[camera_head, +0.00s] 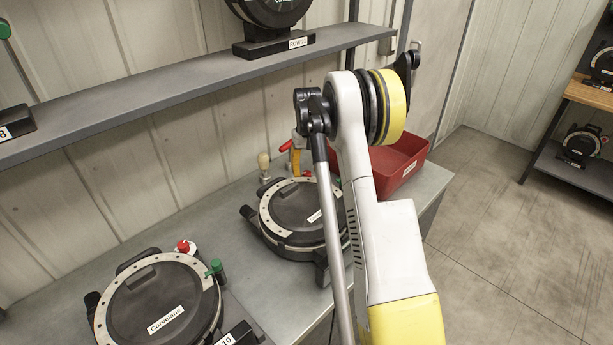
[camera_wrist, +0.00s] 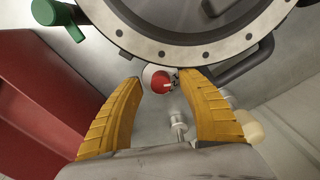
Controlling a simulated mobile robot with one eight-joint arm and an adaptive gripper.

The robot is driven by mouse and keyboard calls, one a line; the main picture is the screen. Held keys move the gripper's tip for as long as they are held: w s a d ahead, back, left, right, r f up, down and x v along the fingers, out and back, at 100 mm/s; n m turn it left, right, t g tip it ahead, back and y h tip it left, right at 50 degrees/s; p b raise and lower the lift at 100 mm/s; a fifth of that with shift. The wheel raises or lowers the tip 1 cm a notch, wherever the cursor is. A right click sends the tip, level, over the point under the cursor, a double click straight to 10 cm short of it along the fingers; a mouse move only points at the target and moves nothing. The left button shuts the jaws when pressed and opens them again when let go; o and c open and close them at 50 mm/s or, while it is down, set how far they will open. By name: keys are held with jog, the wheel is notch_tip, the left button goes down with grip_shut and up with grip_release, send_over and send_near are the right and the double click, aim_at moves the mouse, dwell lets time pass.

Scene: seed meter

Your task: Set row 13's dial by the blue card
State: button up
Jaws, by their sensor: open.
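My gripper (camera_wrist: 160,80) is open in the wrist view, with its two yellow fingers on either side of a small red-and-white dial (camera_wrist: 159,82). Whether a finger touches the dial I cannot tell. The dial sits at the rim of a dark round seed meter (camera_wrist: 195,52) with a pale bolted ring. In the head view this seems to be the right-hand meter (camera_head: 286,218) on the bench, partly hidden by my arm. Its row number is not readable. One yellow finger (camera_head: 296,161) shows behind that meter. No blue card shows in either view.
A second meter (camera_head: 158,308), labelled Corvelane and numbered 10, stands on the bench (camera_head: 55,308) at left. A red bin (camera_head: 408,172) stands right of my arm. A cream-handled item (camera_head: 264,161) is close to my gripper. A grey shelf (camera_head: 180,85) runs above. A green handle (camera_wrist: 55,14) projects from the near meter.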

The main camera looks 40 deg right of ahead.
jog(key=shift+f, duration=0.65)
jog(key=shift+c, duration=0.4)
grip_shut()
jog(key=m, duration=0.4)
jog(key=shift+a+m, duration=0.1)
jog(key=shift+m, duration=0.2)
jog(key=shift+w+m+b, duration=0.1)
jog(key=shift+m+b, duration=0.2)
jog(key=shift+m, duration=1.8)
